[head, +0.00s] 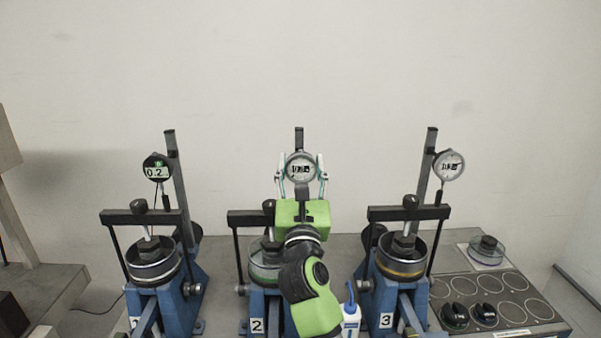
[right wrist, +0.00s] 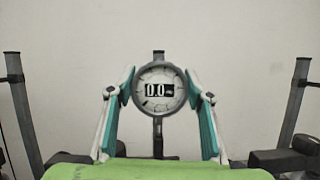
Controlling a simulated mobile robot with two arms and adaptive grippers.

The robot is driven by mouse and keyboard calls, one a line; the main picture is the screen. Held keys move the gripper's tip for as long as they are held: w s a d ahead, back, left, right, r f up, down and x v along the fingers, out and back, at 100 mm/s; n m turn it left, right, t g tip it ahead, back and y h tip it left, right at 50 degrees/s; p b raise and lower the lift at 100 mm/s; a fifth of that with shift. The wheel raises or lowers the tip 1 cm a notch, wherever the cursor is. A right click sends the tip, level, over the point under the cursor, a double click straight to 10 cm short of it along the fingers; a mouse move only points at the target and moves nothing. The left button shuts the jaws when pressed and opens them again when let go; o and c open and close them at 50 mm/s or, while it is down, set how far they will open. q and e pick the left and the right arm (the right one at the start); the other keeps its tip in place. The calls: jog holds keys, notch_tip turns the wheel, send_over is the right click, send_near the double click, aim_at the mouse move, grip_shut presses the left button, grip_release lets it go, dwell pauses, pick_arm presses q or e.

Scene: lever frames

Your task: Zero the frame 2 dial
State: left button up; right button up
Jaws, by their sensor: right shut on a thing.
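The frame 2 dial (head: 301,166) is a round grey gauge on the post behind the blue lever frame 2 (head: 257,314), which carries a "2" label. In the right wrist view the dial (right wrist: 160,88) faces me, and its window seems to read 0.0. My right gripper (head: 301,175) is at the dial, one pale green finger on each side of the rim. In the right wrist view the gripper (right wrist: 160,98) is shut on the dial, fingertips at its left and right edges. My left gripper is not in view.
Lever frame 3 (head: 372,312) with a white dial (head: 448,165) stands right. A white-and-blue bottle (head: 351,318) stands between frames 2 and 3. A panel with round wells (head: 512,312) lies right.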

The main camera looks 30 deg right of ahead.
jog(key=o, duration=1.1)
jog(key=shift+o, duration=0.2)
jog(key=v, duration=1.2)
jog(key=shift+r, duration=0.1)
jog(key=shift+s, duration=0.1)
